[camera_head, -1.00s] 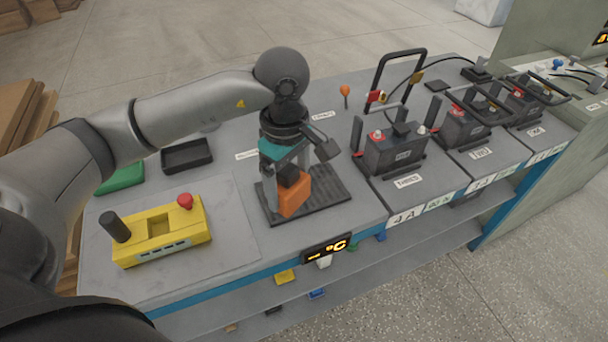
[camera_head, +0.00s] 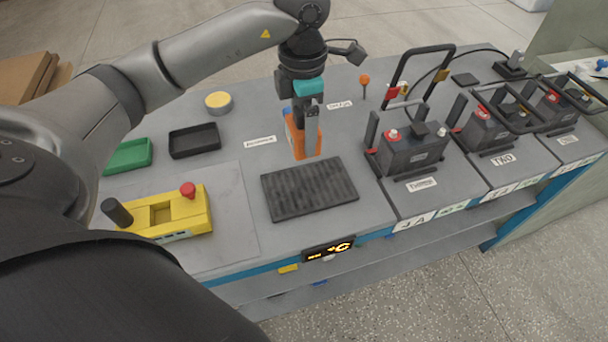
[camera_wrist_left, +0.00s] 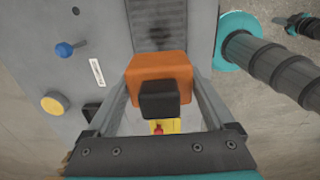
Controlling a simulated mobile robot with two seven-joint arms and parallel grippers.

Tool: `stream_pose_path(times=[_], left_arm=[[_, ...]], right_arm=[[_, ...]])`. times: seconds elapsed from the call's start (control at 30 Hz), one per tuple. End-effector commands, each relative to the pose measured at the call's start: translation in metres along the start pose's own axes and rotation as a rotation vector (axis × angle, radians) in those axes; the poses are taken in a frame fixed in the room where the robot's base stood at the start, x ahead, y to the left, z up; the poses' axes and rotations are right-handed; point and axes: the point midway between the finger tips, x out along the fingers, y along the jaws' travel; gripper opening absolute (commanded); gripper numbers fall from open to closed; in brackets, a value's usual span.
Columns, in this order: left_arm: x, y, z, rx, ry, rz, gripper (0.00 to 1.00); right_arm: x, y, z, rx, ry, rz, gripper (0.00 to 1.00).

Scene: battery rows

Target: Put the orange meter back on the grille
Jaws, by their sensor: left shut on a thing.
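The orange meter (camera_head: 297,142), with a black block on it, is in my left gripper (camera_head: 306,118). The gripper is shut on it and points down. The meter appears just beyond the far edge of the grille (camera_head: 330,192) in the head view; its exact height is hard to tell. The grille is a dark ribbed plate lying flat and bare on the bench. In the left wrist view the meter (camera_wrist_left: 158,66) sits between the fingers (camera_wrist_left: 160,85), with part of the dark grille (camera_wrist_left: 157,30) above it.
A yellow control box (camera_head: 182,218) with a red knob lies left of the grille. Black (camera_head: 195,141) and green (camera_head: 128,156) trays are behind it. Battery units (camera_head: 412,155) with tall handles stand to the right. An orange-topped peg (camera_head: 364,80) stands behind.

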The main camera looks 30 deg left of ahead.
Motion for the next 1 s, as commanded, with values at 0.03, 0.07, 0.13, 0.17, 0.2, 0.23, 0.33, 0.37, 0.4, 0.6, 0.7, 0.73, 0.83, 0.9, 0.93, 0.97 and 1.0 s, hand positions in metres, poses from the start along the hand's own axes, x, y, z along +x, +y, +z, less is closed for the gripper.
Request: stream_pose_path(times=[0.03, 0.07, 0.13, 0.17, 0.2, 0.23, 0.33, 0.37, 0.4, 0.6, 0.7, 0.73, 0.83, 0.9, 0.93, 0.97, 1.0], left_arm=[[0.017, -0.001, -0.001, 0.000, 0.003, -0.003, 0.08], [0.026, -0.001, -0.001, 0.001, 0.004, -0.003, 0.08], [0.044, -0.001, -0.001, 0.000, 0.004, -0.003, 0.08], [0.052, -0.001, -0.001, 0.001, 0.003, -0.002, 0.08], [0.061, -0.001, -0.001, 0.001, 0.003, -0.003, 0.08], [0.067, 0.000, 0.000, 0.001, 0.002, -0.002, 0.08], [0.082, 0.000, 0.000, 0.002, 0.000, 0.000, 0.08], [0.086, 0.000, 0.001, 0.002, -0.001, 0.000, 0.08], [0.089, 0.000, 0.001, 0.002, -0.001, 0.000, 0.08], [0.103, 0.000, 0.001, 0.003, -0.001, 0.001, 0.08], [0.119, -0.001, 0.000, 0.002, 0.001, -0.002, 0.08], [0.124, 0.000, 0.000, 0.002, 0.000, -0.001, 0.08], [0.135, 0.000, 0.001, 0.003, -0.001, -0.001, 0.08], [0.136, 0.000, 0.001, 0.004, -0.002, 0.001, 0.08], [0.135, 0.000, 0.001, 0.004, -0.002, 0.001, 0.08], [0.135, 0.000, 0.001, 0.004, -0.002, 0.002, 0.08], [0.135, 0.000, 0.001, 0.004, -0.002, 0.001, 0.08]], right_arm=[[0.004, 0.001, 0.001, 0.000, -0.001, 0.001, 0.00], [0.005, 0.001, 0.001, -0.001, -0.001, 0.002, 0.00], [0.008, 0.002, 0.001, -0.001, -0.001, 0.003, 0.00], [0.009, 0.003, 0.002, -0.001, -0.001, 0.004, 0.00], [0.010, 0.004, 0.002, -0.002, -0.001, 0.005, 0.00], [0.011, 0.004, 0.002, -0.002, -0.001, 0.006, 0.00], [0.013, 0.005, 0.002, -0.002, -0.001, 0.007, 0.00], [0.014, 0.006, 0.002, -0.002, -0.001, 0.007, 0.00], [0.014, 0.006, 0.002, -0.002, -0.001, 0.007, 0.00], [0.016, 0.006, 0.002, -0.002, 0.000, 0.008, 0.00], [0.019, 0.006, 0.002, -0.001, 0.001, 0.008, 0.00], [0.020, 0.006, 0.002, -0.001, 0.001, 0.008, 0.00], [0.022, 0.006, 0.001, -0.001, 0.002, 0.008, 0.00], [0.022, 0.006, 0.001, -0.001, 0.003, 0.009, 0.00], [0.021, 0.006, 0.000, -0.001, 0.003, 0.009, 0.00], [0.021, 0.006, 0.000, 0.000, 0.004, 0.009, 0.00], [0.021, 0.007, 0.000, 0.000, 0.004, 0.009, 0.00]])
